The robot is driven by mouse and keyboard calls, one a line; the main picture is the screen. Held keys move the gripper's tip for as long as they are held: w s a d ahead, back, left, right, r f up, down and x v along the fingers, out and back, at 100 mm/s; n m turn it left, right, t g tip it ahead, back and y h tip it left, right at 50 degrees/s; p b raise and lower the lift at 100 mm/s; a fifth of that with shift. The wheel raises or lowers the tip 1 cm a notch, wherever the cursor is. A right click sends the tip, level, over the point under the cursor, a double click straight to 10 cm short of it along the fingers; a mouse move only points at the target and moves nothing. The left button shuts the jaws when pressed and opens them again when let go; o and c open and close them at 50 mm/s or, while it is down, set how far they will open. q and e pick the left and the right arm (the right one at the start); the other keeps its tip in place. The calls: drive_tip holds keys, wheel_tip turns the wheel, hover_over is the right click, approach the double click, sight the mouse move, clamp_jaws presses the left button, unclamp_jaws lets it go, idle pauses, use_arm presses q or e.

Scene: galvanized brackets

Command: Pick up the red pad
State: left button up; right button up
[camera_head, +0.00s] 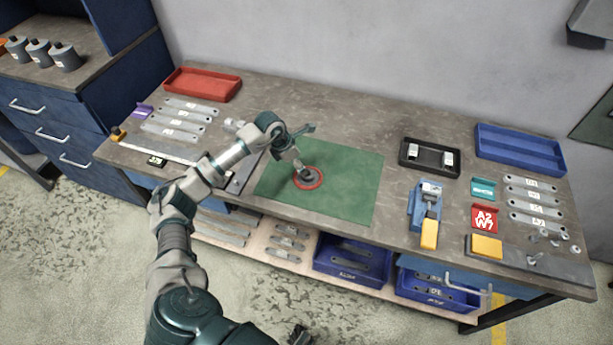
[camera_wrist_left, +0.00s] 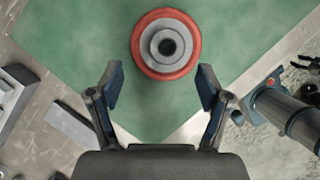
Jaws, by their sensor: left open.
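The red pad (camera_head: 318,184) is a round red disc with a grey hub on top. It lies on the green mat (camera_head: 350,190) in the middle of the bench. In the left wrist view the red pad (camera_wrist_left: 168,69) is beyond the fingertips, near the top centre. My left gripper (camera_head: 300,147) is above the pad in the head view, partly covering its hub. In the wrist view its two fingers (camera_wrist_left: 160,88) are apart with nothing between them. A dark piece (camera_head: 299,335) at the bottom edge of the head view may be my right gripper; its jaws are not clear.
A red tray (camera_head: 203,83) and flat metal brackets lie at the left. A black tray (camera_head: 430,158), a blue tray (camera_head: 520,150), a blue tool with a yellow end (camera_head: 424,215) and a red marked block (camera_head: 485,218) are at the right. The mat around the pad is clear.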

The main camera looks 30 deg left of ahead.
sight(308, 176)
use_arm(q)
drive_tip(key=shift+w+d+f, duration=0.2)
drive_tip(key=shift+d+f, duration=0.45)
drive_tip(key=shift+f, duration=0.05)
drive_tip(key=x, duration=0.3)
drive_tip(key=shift+d+f, duration=0.1)
drive_tip(key=shift+f, duration=0.3)
drive_tip(key=shift+w+f, duration=0.15)
drive_tip(key=shift+f, duration=0.2)
drive_tip(key=c, duration=1.3)
